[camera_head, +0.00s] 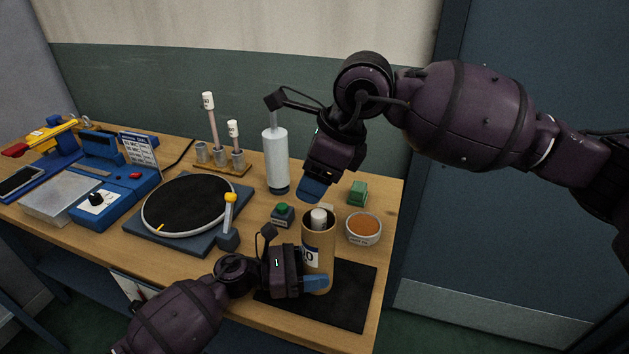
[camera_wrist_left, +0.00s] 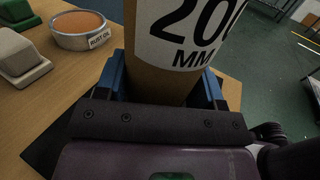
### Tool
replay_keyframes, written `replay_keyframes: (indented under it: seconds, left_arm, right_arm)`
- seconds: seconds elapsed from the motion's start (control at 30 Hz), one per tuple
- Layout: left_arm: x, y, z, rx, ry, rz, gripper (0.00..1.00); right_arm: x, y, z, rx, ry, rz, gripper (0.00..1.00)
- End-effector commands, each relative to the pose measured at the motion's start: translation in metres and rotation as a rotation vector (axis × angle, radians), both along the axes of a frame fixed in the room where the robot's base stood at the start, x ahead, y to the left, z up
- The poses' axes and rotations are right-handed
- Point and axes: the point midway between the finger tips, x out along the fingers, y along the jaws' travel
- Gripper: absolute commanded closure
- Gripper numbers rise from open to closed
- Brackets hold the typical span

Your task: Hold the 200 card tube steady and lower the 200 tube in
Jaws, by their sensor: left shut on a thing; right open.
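The 200 card tube (camera_head: 319,236) is a tan cardboard cylinder standing upright on a black mat. In the left wrist view its white label (camera_wrist_left: 190,38) reads "200 MM". My left gripper (camera_head: 314,284) is shut around the lower part of the card tube, a blue finger on each side. A white, round-ended piece (camera_head: 319,216) shows inside the card tube's mouth, which looks like the 200 tube's capped end; the rest is hidden by the wall. My right gripper (camera_head: 313,188) is open, just above the mouth, its blue fingers pointing down, apart from the white end.
A bowl labelled rust oil (camera_head: 363,229) and green blocks (camera_head: 357,193) stand right of and behind the tube. The black mat (camera_head: 349,296) lies beneath. A white cylinder (camera_head: 275,160), a rack with white-capped rods (camera_head: 222,163) and a round black plate (camera_head: 187,203) stand to the left.

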Motion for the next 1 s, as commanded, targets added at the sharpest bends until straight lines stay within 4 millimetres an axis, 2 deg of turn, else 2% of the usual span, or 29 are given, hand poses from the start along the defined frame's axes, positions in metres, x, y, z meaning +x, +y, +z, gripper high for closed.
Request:
replay_keyframes:
  seconds: [0.3,0.33,0.5,0.83,1.0]
  left_arm:
    - [0.000,0.000,0.000,0.000,0.000,0.001,0.61]
    - [0.000,0.000,0.000,0.000,0.000,0.001,0.33]
    - [0.000,0.000,0.000,0.000,0.000,0.001,0.08]
    - [0.000,0.003,0.000,0.000,0.000,0.001,0.08]
    - [-0.003,0.021,-0.001,0.002,-0.001,0.002,0.08]
  right_arm:
    - [0.000,0.000,0.002,0.000,0.000,0.000,0.41]
    - [0.000,0.000,0.002,0.000,0.000,0.000,0.41]
    - [0.000,0.000,0.002,0.000,0.000,0.001,0.41]
    - [0.000,0.000,0.002,0.000,0.000,0.001,0.41]
    - [0.000,0.000,0.002,0.000,0.000,0.001,0.41]
